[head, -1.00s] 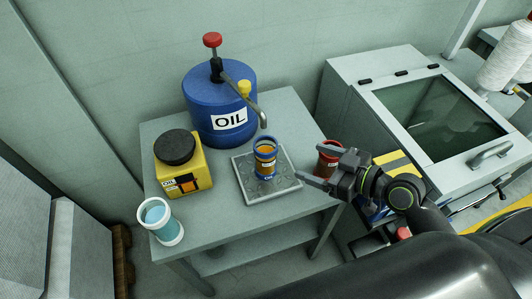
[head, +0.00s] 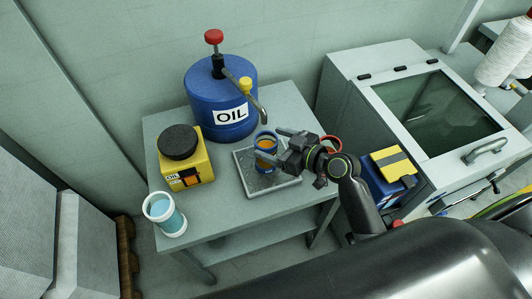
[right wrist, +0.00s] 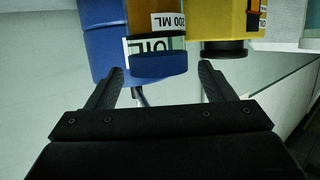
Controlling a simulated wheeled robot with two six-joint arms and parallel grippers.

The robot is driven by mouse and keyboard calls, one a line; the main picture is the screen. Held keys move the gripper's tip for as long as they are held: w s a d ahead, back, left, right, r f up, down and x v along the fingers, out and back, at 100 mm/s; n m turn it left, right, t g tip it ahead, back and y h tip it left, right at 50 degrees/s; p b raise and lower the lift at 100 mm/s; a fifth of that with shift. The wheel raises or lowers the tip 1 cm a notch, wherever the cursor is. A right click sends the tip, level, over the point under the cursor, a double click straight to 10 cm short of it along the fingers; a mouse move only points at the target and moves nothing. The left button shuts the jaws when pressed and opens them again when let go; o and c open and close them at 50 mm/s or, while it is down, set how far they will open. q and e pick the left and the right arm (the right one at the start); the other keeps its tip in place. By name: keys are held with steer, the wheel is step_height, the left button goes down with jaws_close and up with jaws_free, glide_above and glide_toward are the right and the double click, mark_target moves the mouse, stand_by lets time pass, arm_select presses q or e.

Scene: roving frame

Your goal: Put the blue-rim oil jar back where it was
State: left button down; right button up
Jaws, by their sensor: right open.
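The blue-rim oil jar (head: 265,146), with amber oil inside, stands upright on the grey square tray (head: 251,188) on the table. My right gripper (head: 269,143) is open and close to the jar from the right, its fingers pointing at it. In the right wrist view, which looks upside down, the jar's blue rim (right wrist: 158,66) shows between and beyond the open fingertips (right wrist: 160,82), with no finger seen gripping it. My left gripper is not in view.
A blue OIL drum (head: 220,98) with a pump spout stands behind the tray. A yellow can (head: 190,171) and a pale-blue jar (head: 166,217) are at left. A red-rim jar (head: 331,145) is partly hidden behind my gripper. A grey cabinet (head: 345,70) stands at right.

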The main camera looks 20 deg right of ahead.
mark_target(258, 137)
steer(key=p+x, duration=0.1)
steer(key=x, duration=0.2)
steer(key=shift+w+a+f, duration=0.15)
steer(key=shift+w, duration=0.2)
steer(key=shift+w+a+f+p, duration=0.3)
steer(key=shift+w+a+p, duration=0.05)
steer(key=shift+w, duration=0.15)
steer(key=c, duration=1.5)
jaws_close()
steer(key=shift+r, duration=0.2)
